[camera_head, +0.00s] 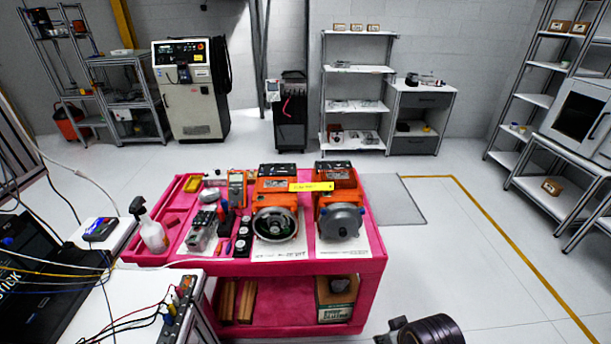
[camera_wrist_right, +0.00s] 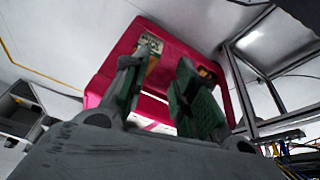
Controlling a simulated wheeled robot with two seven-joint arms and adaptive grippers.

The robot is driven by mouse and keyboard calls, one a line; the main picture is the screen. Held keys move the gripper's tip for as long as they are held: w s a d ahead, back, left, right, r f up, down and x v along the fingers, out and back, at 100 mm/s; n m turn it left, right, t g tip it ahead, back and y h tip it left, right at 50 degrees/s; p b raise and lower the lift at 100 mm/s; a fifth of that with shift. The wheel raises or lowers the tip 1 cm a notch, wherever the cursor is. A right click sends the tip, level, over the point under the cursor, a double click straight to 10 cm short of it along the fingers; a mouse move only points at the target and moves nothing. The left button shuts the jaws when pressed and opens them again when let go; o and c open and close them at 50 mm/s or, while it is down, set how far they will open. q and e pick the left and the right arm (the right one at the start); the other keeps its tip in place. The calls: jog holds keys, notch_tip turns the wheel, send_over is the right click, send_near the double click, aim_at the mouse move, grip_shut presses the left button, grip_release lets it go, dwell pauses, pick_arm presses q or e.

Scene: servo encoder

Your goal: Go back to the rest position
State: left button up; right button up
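My right arm (camera_head: 432,330) shows at the bottom edge of the head view, to the right of the pink cart (camera_head: 310,268) and apart from it. In the right wrist view, my right gripper (camera_wrist_right: 158,75) has its two green-lined fingers spread, with nothing between them. The pink cart (camera_wrist_right: 120,62) lies beyond the fingers in that view. On the cart top stand two orange servo motors, one in the middle (camera_head: 278,190) and one at the right (camera_head: 345,185). My left gripper is not in view.
A spray bottle (camera_head: 150,230), a multimeter (camera_head: 236,188) and small parts lie on the cart's left half. A bench with wires (camera_head: 130,290) stands at front left. Shelves (camera_head: 357,70) and a cabinet (camera_head: 190,95) line the back. The floor right of the cart (camera_head: 460,260) is clear.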

jog(key=s+d+f+m+g+b, duration=0.1)
jog(key=s+f, duration=0.1)
jog(key=f, duration=1.6)
jog(key=s+d+f+g+b, duration=0.1)
jog(key=s+f, duration=0.2)
jog(key=f, duration=1.6)
jog(key=s+d+f+b, duration=0.1)
jog(key=s+d+f, duration=0.1)
jog(key=s+f, duration=0.8)
jog(key=s+d+f+g+b, duration=0.1)
jog(key=s+d+f, duration=0.1)
jog(key=s+f, duration=0.8)
jog(key=shift+s+f, duration=0.25)
jog(key=shift+s, duration=0.4)
